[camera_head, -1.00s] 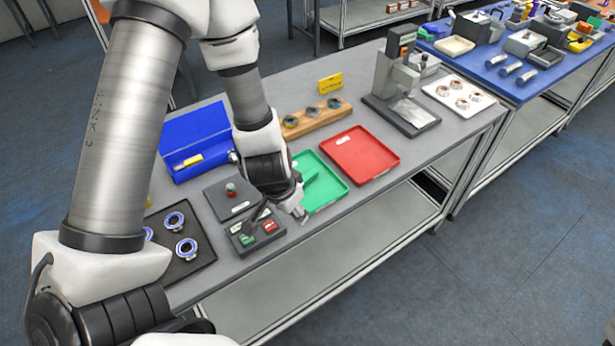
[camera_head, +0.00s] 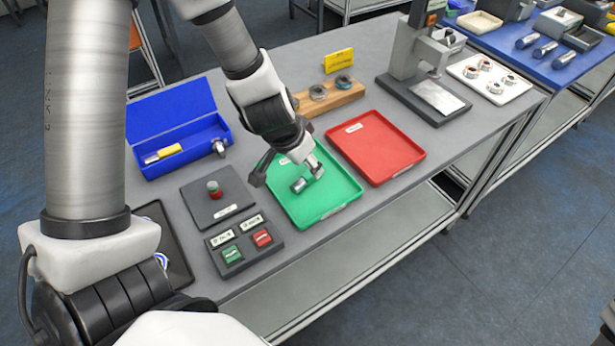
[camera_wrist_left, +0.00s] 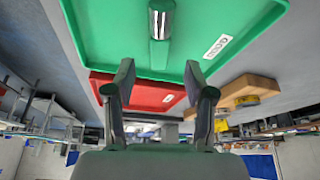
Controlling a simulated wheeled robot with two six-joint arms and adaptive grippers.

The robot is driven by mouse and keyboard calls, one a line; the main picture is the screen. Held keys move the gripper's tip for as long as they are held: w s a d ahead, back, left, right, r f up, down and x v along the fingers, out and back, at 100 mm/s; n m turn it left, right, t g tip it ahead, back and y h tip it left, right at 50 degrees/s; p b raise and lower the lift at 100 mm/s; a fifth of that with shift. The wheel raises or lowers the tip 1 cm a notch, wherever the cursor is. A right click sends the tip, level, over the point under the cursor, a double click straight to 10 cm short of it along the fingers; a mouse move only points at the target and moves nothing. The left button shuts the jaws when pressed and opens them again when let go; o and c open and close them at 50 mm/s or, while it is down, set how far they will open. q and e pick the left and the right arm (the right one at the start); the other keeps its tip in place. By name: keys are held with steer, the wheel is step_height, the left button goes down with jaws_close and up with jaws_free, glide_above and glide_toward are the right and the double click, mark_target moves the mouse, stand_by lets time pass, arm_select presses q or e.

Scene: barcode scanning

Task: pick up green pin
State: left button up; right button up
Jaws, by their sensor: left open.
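A pin with a metal end (camera_head: 299,186) lies in the green tray (camera_head: 325,210). In the left wrist view its metal end (camera_wrist_left: 161,20) is at the top middle, with a green shaft (camera_wrist_left: 159,52) below it, close in colour to the tray floor. My left gripper (camera_head: 288,168) is over the green tray, close to the pin. In the wrist view the left gripper (camera_wrist_left: 160,78) has its fingers spread and nothing between the tips, and the pin lies ahead of the gap. Contact cannot be told.
A red tray (camera_head: 376,148) stands to the right. A button panel (camera_head: 243,246) and a plate with a red-and-green knob (camera_head: 214,190) lie to the left. Behind are an open blue case (camera_head: 178,125), a wooden block with rings (camera_head: 335,97) and a gauge stand (camera_head: 425,98).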

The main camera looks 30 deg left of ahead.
mark_target(309, 173)
arm_select(q)
steer(key=b+x, duration=0.2)
steer(key=x, duration=0.1)
steer(key=shift+f, duration=0.25)
steer(key=shift+w+d+f+b, duration=0.1)
steer(key=shift+w+f+b, duration=0.1)
steer(key=shift+f+b, duration=0.15)
steer(key=shift+w, duration=0.15)
steer(key=shift+r, duration=0.1)
jaws_close()
